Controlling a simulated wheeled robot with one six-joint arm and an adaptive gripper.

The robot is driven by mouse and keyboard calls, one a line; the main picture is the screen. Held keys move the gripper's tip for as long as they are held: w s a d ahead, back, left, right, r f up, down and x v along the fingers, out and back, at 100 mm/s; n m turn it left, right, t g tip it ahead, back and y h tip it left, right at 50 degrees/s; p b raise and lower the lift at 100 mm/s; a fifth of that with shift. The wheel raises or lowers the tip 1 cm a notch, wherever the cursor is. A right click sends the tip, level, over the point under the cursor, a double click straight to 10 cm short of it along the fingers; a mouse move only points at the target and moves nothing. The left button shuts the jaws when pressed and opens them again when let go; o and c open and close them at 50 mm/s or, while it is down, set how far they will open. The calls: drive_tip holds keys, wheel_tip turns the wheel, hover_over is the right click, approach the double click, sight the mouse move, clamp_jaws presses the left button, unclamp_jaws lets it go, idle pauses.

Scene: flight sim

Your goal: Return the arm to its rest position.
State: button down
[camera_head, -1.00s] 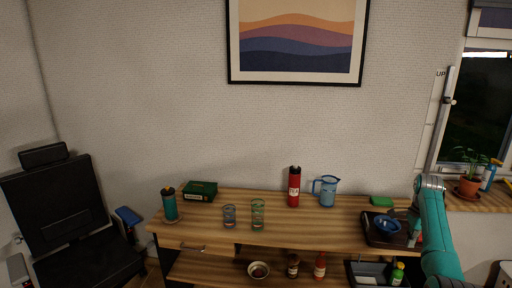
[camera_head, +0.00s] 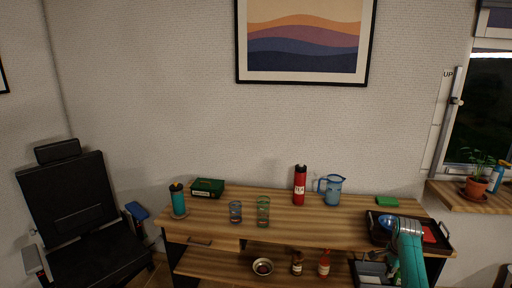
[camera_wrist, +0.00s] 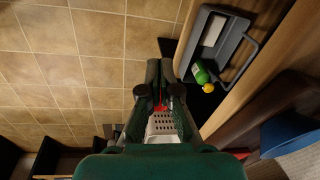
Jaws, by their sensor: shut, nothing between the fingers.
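My teal arm (camera_head: 410,255) rises from the lower right edge of the head view, in front of the right end of the wooden table (camera_head: 335,232). It covers part of the dark tray (camera_head: 442,248) there. My gripper (camera_wrist: 160,66) shows in the wrist view, with its two dark fingers together and nothing between them. It points over the tiled floor (camera_wrist: 60,60), beside the table's edge. I cannot make out the fingertips in the head view.
A grey caddy (camera_wrist: 240,45) with a green bottle (camera_wrist: 200,74) is close right of my gripper. A blue bowl (camera_wrist: 288,132) is lower right. The red bottle (camera_head: 300,186), blue jug (camera_head: 332,190) and two glasses (camera_head: 262,212) stand left of my arm.

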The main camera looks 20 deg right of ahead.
drive_tip(key=s+a+f+n+t+h, duration=0.1)
drive_tip(key=a+f+n, duration=0.2)
drive_tip(key=a+f, duration=0.65)
drive_tip(key=s+a+f+n+t, duration=0.2)
drive_tip(key=a+f, duration=0.6)
drive_tip(key=a, duration=0.2)
drive_tip(key=s+a+f+n+t, duration=0.25)
drive_tip(key=s+a, duration=0.35)
drive_tip(key=a, duration=0.3)
drive_tip(key=s+a+f+n+t, duration=0.1)
drive_tip(key=s+a+n, duration=0.2)
drive_tip(key=s+a, duration=0.4)
drive_tip(key=s+a+r+n+t, duration=0.2)
drive_tip(key=s+a+r+n, duration=0.1)
drive_tip(key=s+a+r, duration=0.3)
drive_tip(key=s+a+r+n+t, duration=0.2)
drive_tip(key=s+a+r+n, duration=0.15)
drive_tip(key=s+a, duration=0.45)
drive_tip(key=s+a+r+n+t, duration=0.1)
drive_tip(key=s+r, duration=0.3)
drive_tip(key=r, duration=0.3)
drive_tip(key=s+a+r+n+t+y, duration=0.1)
drive_tip(key=s+r+n, duration=0.1)
drive_tip(key=s+r, duration=0.2)
drive_tip(key=s+a+r+n+t+y, duration=0.1)
drive_tip(key=s+r, duration=0.4)
drive_tip(key=r, duration=0.5)
drive_tip(key=shift+a+r+n, duration=0.2)
drive_tip(key=shift+r+n, duration=0.1)
drive_tip(key=shift+r, duration=0.1)
